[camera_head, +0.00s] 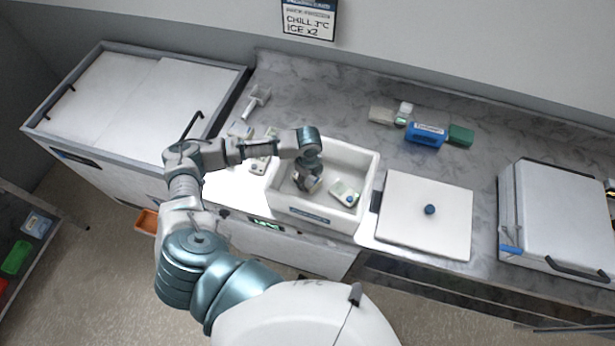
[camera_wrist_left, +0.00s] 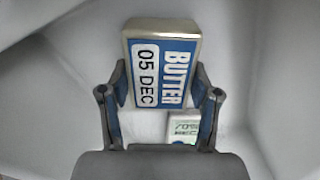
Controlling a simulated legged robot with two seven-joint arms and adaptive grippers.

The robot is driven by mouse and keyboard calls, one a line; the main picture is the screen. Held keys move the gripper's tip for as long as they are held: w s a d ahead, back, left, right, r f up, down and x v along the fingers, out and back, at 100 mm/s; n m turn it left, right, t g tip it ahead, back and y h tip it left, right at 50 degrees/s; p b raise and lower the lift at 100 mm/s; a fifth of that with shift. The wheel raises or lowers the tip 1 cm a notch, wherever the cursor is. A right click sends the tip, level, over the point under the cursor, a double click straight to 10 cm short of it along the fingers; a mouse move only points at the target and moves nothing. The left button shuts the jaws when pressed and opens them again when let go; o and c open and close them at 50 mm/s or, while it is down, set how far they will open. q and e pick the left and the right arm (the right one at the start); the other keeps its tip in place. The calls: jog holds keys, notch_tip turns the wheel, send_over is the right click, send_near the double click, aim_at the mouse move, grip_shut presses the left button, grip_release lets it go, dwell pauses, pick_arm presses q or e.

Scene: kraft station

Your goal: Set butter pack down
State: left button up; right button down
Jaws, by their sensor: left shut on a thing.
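The butter pack (camera_wrist_left: 160,62) is a pale block with a blue label reading "BUTTER" and "05 DEC". In the left wrist view it sits between the two fingers of my left gripper (camera_wrist_left: 160,108), which is shut on it. In the head view my left gripper (camera_head: 307,183) reaches down inside a white open-topped bin (camera_head: 370,165) on the counter. The butter pack is mostly hidden there by the gripper. I cannot tell whether it touches the bin floor. My right gripper is not in view.
A pale pack (camera_head: 344,193) with a display lies in the bin's right part, also in the left wrist view (camera_wrist_left: 183,129). A blue pack (camera_head: 426,135) and green box (camera_head: 460,135) stand behind.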

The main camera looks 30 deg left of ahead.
pick_arm(q)
jog(key=shift+d, duration=0.1)
jog(key=o, duration=1.2)
jog(key=shift+o, duration=0.9)
jog(key=shift+a+f, duration=0.1)
jog(key=shift+a, duration=0.15)
jog(key=shift+a, duration=0.1)
notch_tip(320, 180, up, 12)
